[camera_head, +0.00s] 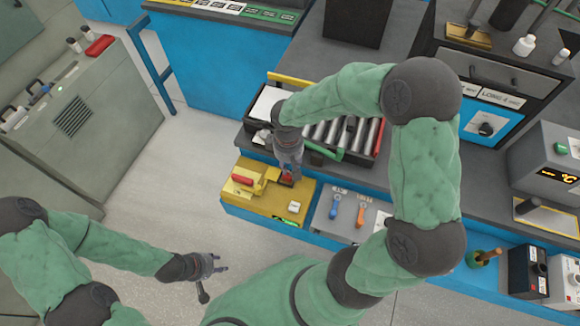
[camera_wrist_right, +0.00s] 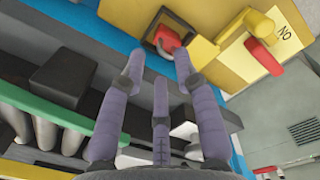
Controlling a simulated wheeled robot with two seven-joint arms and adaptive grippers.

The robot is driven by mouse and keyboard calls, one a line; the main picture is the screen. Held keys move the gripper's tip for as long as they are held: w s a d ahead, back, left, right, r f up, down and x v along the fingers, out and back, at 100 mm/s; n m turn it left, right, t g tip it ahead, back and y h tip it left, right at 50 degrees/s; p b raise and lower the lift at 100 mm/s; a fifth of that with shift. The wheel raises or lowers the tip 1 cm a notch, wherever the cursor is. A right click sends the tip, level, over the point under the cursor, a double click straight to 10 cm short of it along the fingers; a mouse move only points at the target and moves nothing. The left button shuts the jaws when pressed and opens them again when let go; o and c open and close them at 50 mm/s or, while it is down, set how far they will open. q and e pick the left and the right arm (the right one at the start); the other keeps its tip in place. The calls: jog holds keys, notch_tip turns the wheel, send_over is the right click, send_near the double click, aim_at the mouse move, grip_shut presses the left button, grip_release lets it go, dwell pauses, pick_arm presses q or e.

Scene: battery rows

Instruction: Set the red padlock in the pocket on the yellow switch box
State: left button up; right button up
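The yellow switch box (camera_head: 268,199) lies at the near edge of the bench; it also shows at the top of the wrist view (camera_wrist_right: 234,68). The red padlock (camera_head: 286,178) is at the dark-rimmed square pocket (camera_wrist_right: 150,41) on the box. In the wrist view the padlock (camera_wrist_right: 167,40) appears within the pocket's rim, tilted; its full seating cannot be told. My right gripper (camera_head: 290,167) is just above the padlock. In the wrist view its fingers (camera_wrist_right: 158,68) are spread and empty, apart from the padlock. My left gripper (camera_head: 210,272) hangs open and empty over the floor.
A red handle (camera_head: 242,179) on a yellow arm sits on the box beside the pocket. A black tray of grey cylinders (camera_head: 335,134) lies behind. A grey panel with blue and orange tools (camera_head: 345,212) is to the right. Grey cabinets (camera_head: 75,110) stand left across open floor.

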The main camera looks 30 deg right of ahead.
notch_tip(320, 180, up, 8)
jog(key=p, duration=0.2)
jog(key=shift+a, duration=0.15)
